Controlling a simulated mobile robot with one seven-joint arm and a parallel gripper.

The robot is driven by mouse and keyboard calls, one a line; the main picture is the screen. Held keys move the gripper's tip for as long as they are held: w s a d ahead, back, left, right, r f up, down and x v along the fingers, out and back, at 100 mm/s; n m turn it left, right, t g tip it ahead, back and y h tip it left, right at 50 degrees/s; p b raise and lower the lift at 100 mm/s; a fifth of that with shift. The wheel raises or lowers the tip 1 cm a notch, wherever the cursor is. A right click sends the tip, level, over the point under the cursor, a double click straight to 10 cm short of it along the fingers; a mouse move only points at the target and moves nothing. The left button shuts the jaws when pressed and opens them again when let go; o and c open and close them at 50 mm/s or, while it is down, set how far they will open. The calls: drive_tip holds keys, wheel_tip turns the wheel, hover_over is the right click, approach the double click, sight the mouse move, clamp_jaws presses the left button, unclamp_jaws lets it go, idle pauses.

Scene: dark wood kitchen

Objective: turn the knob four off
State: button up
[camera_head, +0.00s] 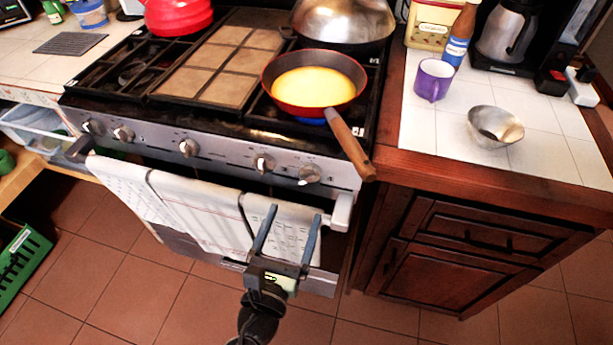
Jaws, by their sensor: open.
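A row of several metal knobs runs along the stove's front panel (225,157). The second knob from the right (263,163) and the rightmost knob (309,174) are nearest my gripper. Their labels are too small to read, so I cannot tell which is number four. A blue flame (311,121) shows beneath the red pan (282,101), which holds something yellow. My gripper (295,212) is open and empty. In the picture, its fingertips point up toward the two right knobs, below and apart from them, in front of the towels.
White towels (185,207) hang over the oven handle, and the oven door stands partly open. The pan's wooden handle (350,145) juts over the panel's right end. A purple mug (433,80) and metal bowl (495,127) stand on the right counter.

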sight(307, 179)
drive_tip(key=x, duration=0.9)
drive_tip(key=shift+w+d, duration=0.1)
drive_tip(key=shift+w, duration=0.2)
drive_tip(key=c, duration=1.4)
